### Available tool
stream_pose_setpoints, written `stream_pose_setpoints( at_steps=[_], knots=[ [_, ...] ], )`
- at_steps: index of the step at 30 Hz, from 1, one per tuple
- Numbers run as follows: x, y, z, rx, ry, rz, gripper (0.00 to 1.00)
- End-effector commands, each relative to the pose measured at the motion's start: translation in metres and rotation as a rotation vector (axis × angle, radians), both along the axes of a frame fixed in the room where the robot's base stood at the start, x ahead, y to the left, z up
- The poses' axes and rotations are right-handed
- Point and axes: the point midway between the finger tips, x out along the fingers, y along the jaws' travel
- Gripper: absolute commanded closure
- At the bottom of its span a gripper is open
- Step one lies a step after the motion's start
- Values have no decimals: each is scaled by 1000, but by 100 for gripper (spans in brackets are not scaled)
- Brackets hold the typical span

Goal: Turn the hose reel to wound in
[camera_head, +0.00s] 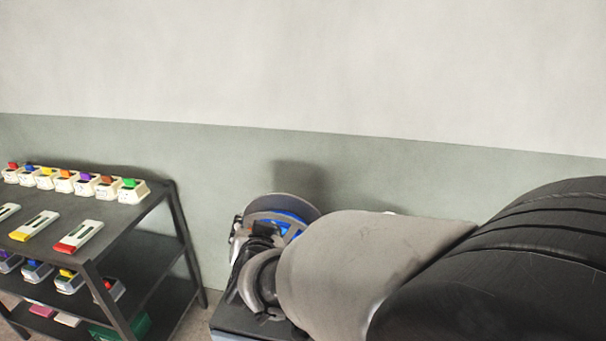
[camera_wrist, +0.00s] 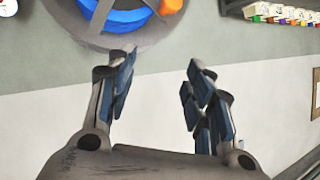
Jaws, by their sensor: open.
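The hose reel (camera_head: 303,203) is a round grey disc with blue hose coiled on it. In the head view it stands near the wall, partly hidden behind my arm. In the wrist view the hose reel (camera_wrist: 62,28) shows at the top, cut off by the edge, with blue hose (camera_wrist: 105,20) and an orange knob (camera_wrist: 170,6) at its right side. My gripper (camera_wrist: 161,64) is open, with nothing between its fingers. Its left fingertip overlaps the reel's lower rim in the picture; I cannot tell whether they touch. In the head view my gripper is mostly hidden.
A dark shelf rack (camera_head: 150,205) stands at the left in the head view, holding several cream boxes with coloured tops, flat pieces and a green bin (camera_head: 130,326). A dark surface (camera_head: 235,318) lies under my arm. The two-tone wall (camera_head: 400,80) is close behind.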

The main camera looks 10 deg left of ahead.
Motion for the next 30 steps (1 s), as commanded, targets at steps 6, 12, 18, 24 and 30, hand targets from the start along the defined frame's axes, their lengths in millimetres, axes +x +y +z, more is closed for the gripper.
stream_pose_setpoints(
  at_steps=[6, 12, 18, 24, 30],
  knots=[
    [-13, 63, -73, -99, -192, -156, 52],
    [-56, 76, -113, -231, -380, -276, 52],
    [-78, 75, -123, -295, -473, -326, 52],
    [-59, 72, -123, -297, -479, -335, 52],
    [-17, 67, -123, -297, -479, -336, 52]
  ],
)
